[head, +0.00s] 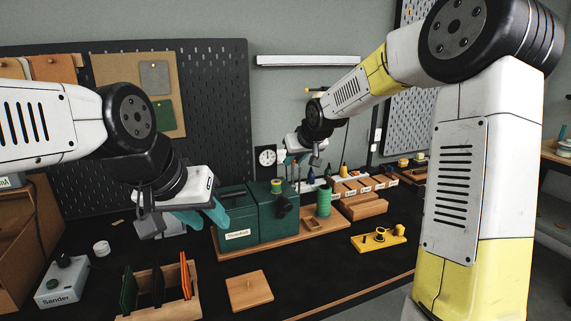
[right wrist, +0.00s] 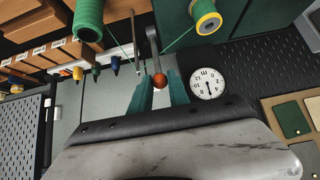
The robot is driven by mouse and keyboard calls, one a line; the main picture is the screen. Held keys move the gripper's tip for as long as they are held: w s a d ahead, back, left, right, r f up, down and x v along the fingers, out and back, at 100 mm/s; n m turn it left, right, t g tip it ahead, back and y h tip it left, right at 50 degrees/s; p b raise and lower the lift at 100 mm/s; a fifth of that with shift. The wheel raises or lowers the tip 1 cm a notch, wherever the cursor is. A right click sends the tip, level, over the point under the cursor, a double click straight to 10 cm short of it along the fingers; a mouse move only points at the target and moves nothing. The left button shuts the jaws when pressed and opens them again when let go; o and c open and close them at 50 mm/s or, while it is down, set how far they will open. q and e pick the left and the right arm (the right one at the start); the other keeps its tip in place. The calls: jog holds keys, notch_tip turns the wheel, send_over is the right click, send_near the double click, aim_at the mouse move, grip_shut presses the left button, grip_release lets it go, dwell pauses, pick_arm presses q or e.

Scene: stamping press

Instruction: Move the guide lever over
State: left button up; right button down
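The guide lever (right wrist: 153,43) shows in the right wrist view as a grey bar with an orange-red ball knob (right wrist: 160,80) at its end. My right gripper (right wrist: 160,83) points at it, with one teal finger on each side of the knob. Narrow gaps seem to show between knob and fingers, so the gripper looks open around it. In the head view the right gripper (head: 297,158) is above and behind the green machine (head: 246,218); I cannot make out the lever there. My left gripper (head: 203,214) is open and empty, left of the machine.
A green thread spool (head: 323,201) and a yellow-rimmed spool (head: 277,186) sit by the machine; green thread runs close to the lever. A wooden rack (head: 165,302), a Sander box (head: 63,281) and a yellow fixture (head: 378,240) stand around. The dark bench between them is partly clear.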

jog(key=shift+r, duration=0.1)
jog(key=shift+w+a+f, duration=0.1)
jog(key=shift+w+a, duration=0.15)
jog(key=shift+w, duration=0.35)
jog(key=shift+w+a+f, duration=0.1)
jog(key=shift+w+a, duration=0.15)
jog(key=shift+w, duration=0.45)
jog(key=shift+w+a+f, duration=0.25)
jog(key=shift+w+f, duration=0.05)
jog(key=shift+w, duration=0.25)
jog(key=shift+w+a+f, duration=0.2)
jog(key=shift+w+f, duration=0.05)
jog(key=shift+w, duration=0.25)
jog(key=shift+f, duration=0.1)
jog(key=shift+x, duration=1.3)
jog(key=shift+w, duration=0.1)
jog(key=shift+a, duration=0.1)
